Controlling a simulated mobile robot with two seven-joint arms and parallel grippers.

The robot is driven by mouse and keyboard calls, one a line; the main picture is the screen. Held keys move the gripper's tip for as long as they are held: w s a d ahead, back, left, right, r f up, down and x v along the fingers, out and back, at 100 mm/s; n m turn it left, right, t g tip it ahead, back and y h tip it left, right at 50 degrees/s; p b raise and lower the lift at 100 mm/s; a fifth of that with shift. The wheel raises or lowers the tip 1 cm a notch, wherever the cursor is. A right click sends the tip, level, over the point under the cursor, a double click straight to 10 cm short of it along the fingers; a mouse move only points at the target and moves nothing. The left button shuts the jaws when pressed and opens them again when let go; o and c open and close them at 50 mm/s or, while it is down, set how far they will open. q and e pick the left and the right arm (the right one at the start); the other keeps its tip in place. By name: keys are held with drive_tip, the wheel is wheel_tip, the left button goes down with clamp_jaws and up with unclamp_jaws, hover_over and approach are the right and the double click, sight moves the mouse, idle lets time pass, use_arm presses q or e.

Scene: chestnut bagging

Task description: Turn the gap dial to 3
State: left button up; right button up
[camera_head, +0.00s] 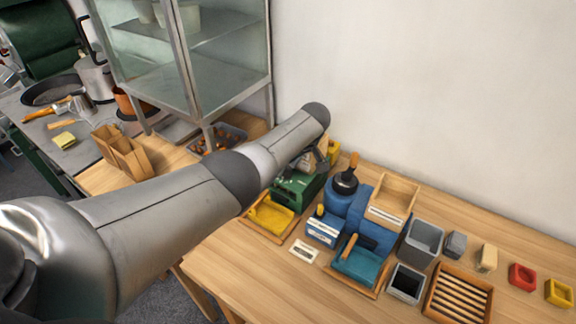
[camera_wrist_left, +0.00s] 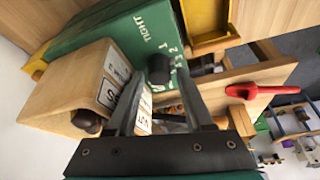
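The green machine (camera_head: 297,190) stands on the wooden table, with a yellow tray (camera_head: 268,217) in front of it. In the left wrist view, its green face (camera_wrist_left: 125,35) carries the word TIGHT and a short number scale. The gap dial, a black knob (camera_wrist_left: 159,68), sits beside the scale; its exact setting is not readable. My left gripper (camera_wrist_left: 158,72) is open, with its fingers on either side of the knob; I cannot tell whether they touch it. In the head view my left gripper (camera_head: 312,158) is partly hidden by my arm. My right gripper is out of view.
A blue machine (camera_head: 350,215) with a wooden hopper (camera_head: 393,198) stands right of the green one. Grey bins (camera_head: 421,242), a slatted wooden tray (camera_head: 458,292) and small red and yellow pieces lie farther right. A glass cabinet (camera_head: 190,50) stands behind left. The table's front left is fairly clear.

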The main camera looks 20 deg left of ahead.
use_arm(q)
drive_tip(key=shift+o, duration=1)
drive_tip(key=shift+r, duration=0.1)
drive_tip(key=shift+w, duration=0.1)
